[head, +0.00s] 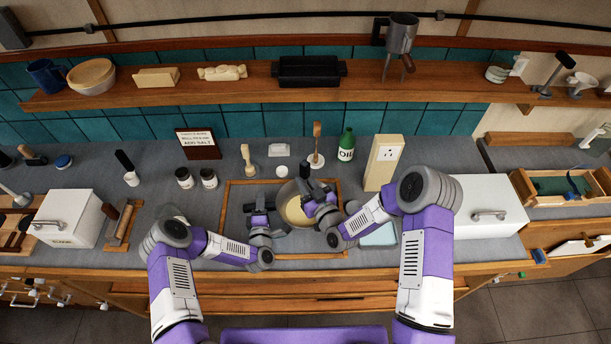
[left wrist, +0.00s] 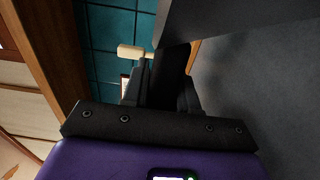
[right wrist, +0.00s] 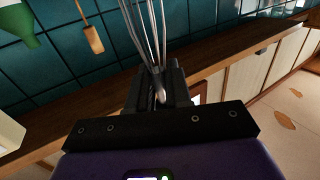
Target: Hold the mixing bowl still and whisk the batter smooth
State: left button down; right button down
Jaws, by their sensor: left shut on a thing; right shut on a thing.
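The mixing bowl (head: 283,194) stands in a wood-framed area of the counter, with smooth-looking pale yellow batter (head: 295,212) inside. My left gripper (head: 262,212) is at the bowl's left side, shut on its edge; the bowl's dark grey wall (left wrist: 215,22) fills the upper part of the left wrist view, by the fingers (left wrist: 170,80). My right gripper (head: 312,198) is over the bowl's right side. In the right wrist view its fingers (right wrist: 158,88) are shut on the whisk (right wrist: 147,30), whose wire loops extend beyond them. In the head view the whisk's wires are mostly hidden by the gripper.
White boxes (head: 68,217) (head: 475,203) flank the work area. A shelf (head: 240,92) runs above.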

notch_tip(320, 180, down, 3)
jog(key=shift+f, duration=0.2)
jog(key=shift+w, duration=0.8)
jog(key=shift+w, duration=0.1)
jog(key=shift+a+r, duration=0.1)
